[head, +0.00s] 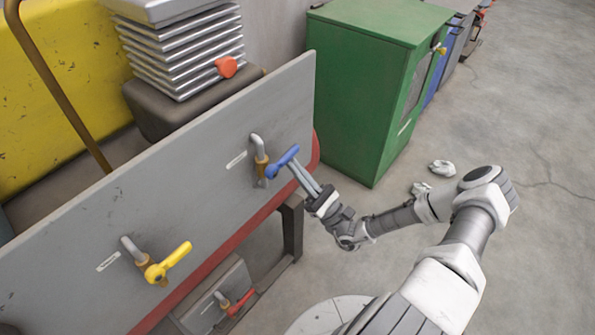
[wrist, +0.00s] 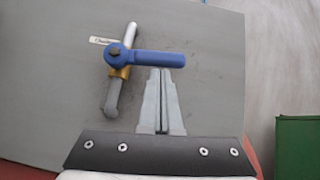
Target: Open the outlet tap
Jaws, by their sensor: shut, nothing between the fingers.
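A tap with a blue lever (head: 283,162) is on the grey panel (head: 205,185); a brass body (head: 260,165) and grey pipe show behind it. In the wrist view the blue lever (wrist: 150,58) points right, crosswise to the pipe (wrist: 112,98). A small label (wrist: 101,41) beside it is too small to read. My gripper (head: 294,164) is shut and empty, its fingertips (wrist: 163,72) at the lever's lower edge near its free end. I cannot tell whether they touch. Which tap is the outlet cannot be read.
A yellow-lever tap (head: 172,262) is at the panel's lower left, and a red-lever tap (head: 238,302) is on a smaller panel below. A green cabinet (head: 365,95) stands to the right. Pale crumpled pieces (head: 441,167) lie on the floor. The floor at right is mostly clear.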

